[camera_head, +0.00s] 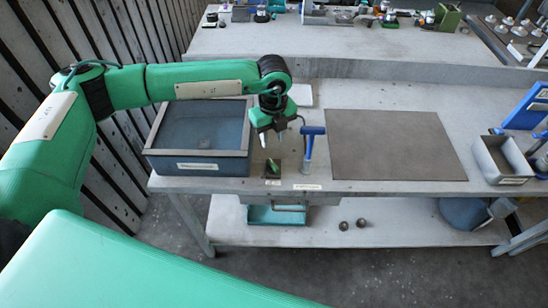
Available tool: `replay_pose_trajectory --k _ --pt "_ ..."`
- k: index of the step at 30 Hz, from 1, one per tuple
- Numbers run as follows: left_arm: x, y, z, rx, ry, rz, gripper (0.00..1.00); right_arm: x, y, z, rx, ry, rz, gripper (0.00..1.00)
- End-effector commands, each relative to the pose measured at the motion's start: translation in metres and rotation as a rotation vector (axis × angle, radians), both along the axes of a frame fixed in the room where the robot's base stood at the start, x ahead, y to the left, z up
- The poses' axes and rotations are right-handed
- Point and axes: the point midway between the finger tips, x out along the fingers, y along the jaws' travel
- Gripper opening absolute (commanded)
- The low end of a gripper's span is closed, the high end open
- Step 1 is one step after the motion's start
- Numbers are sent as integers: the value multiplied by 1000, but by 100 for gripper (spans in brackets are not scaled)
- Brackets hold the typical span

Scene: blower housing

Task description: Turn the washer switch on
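The washer appears to be the open blue-grey basin (200,166) at the left of the near bench, with a pale label on its front wall. Just right of it, near the bench's front edge, is a small dark switch (273,169) with a green rocker. I cannot tell whether the rocker is in its on position. My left gripper (281,138) hangs above and slightly behind the switch, pointing down. Its fingers are apart with nothing seen between them, and it appears clear of the switch. My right gripper is out of view.
A blue T-shaped tool (310,147) stands upright close to the switch's right. A flat brown mat (390,146) lies right of it, bare. A grey bin (500,160) stands at the right end. Two dark balls (352,224) rest on the lower shelf.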

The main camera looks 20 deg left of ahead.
Motion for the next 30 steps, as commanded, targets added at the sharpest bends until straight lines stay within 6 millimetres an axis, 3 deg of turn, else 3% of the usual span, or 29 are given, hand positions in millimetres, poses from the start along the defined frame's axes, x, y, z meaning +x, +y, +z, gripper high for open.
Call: replay_pose_trajectory --k 9,15,21,29,30 --pt "-1 0 -65 0 4 1 34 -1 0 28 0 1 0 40" --pt "0 0 -96 -1 2 -1 34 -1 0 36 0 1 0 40" --pt "0 0 -110 -1 1 -1 34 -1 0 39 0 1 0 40" --pt "0 -1 -111 -2 1 -1 34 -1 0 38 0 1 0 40" --pt "0 0 -111 -2 1 -1 26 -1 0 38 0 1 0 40"
